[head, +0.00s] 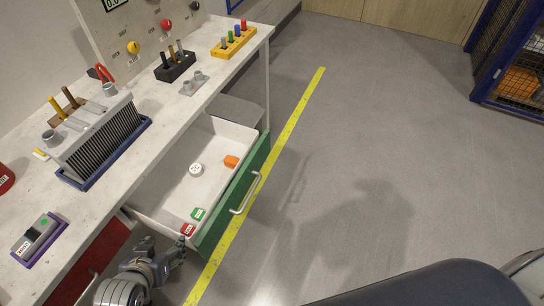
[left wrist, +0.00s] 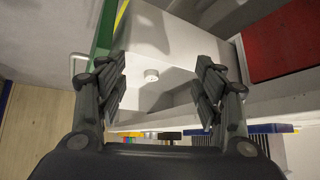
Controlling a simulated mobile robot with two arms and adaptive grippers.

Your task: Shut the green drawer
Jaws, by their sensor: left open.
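The green drawer (head: 240,199) is pulled well out from under the workbench, with a silver bar handle (head: 246,195) on its front. Inside lie a white round piece (head: 196,169), an orange block (head: 231,161), a green labelled block (head: 199,214) and a red labelled block (head: 188,229). My left gripper (head: 182,246) is beside the drawer's near front corner; I cannot tell whether it touches. In the left wrist view my left gripper (left wrist: 163,88) is open and empty, with the drawer's pale interior behind it and the green front (left wrist: 105,30) at the left. My right gripper is not in view.
The workbench (head: 95,220) carries a finned block on a blue tray (head: 103,153), a black holder (head: 175,66) and a yellow peg rack (head: 233,42). A red drawer front (head: 92,264) is shut beside my arm. Open floor (head: 340,170) lies right of the yellow line.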

